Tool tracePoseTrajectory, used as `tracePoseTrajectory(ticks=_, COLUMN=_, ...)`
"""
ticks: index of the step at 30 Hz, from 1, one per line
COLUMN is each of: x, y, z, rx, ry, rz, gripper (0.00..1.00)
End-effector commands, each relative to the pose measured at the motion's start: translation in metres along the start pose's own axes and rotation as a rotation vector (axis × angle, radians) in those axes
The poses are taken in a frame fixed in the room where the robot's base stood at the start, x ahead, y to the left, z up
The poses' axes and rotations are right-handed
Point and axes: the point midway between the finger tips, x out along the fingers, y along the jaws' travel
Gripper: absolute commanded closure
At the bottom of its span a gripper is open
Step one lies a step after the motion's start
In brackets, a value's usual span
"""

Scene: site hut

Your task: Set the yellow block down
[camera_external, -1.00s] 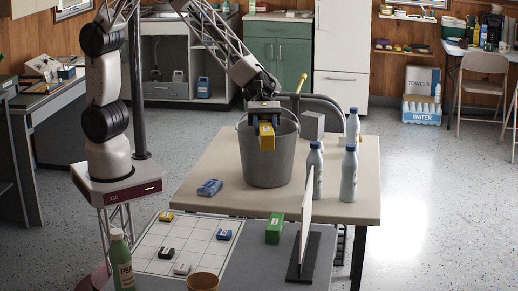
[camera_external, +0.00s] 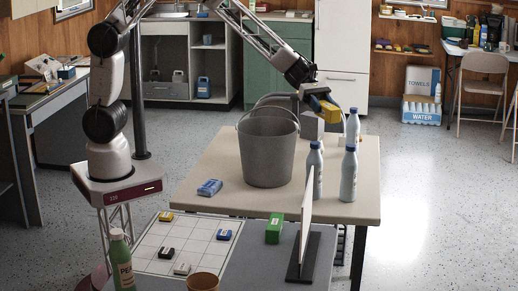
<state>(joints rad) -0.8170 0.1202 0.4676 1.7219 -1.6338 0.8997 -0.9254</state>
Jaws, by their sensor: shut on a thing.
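My gripper (camera_external: 316,95) is shut on the yellow block (camera_external: 325,107). It holds the block, tilted, in the air above the back right of the beige table (camera_external: 225,160). The block shows in front of the grey box (camera_external: 307,126) and just left of the rear white bottle; I cannot tell whether it touches either. The grey bucket (camera_external: 267,155) stands on the table to the left of the gripper, and its inside is mostly hidden.
White bottles with blue caps (camera_external: 349,175) stand close below and right of the gripper. A white upright panel (camera_external: 305,225) stands in front. A blue block (camera_external: 210,187) lies left of the bucket. A gridded board (camera_external: 190,240) holds several small blocks.

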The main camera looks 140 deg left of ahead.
Motion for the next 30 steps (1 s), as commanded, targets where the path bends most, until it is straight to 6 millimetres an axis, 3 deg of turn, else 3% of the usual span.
tracePoseTrajectory(ticks=9, x=-0.058, y=0.076, z=-0.025, rx=-0.041, ry=0.000, rz=0.102, gripper=0.84)
tracePoseTrajectory(ticks=20, x=-0.106, y=0.128, z=-0.046, rx=-0.073, ry=0.000, rz=0.178, gripper=0.84)
tracePoseTrajectory(ticks=30, x=-0.071, y=0.127, z=-0.129, rx=-0.077, ry=0.002, rz=0.175, gripper=0.84)
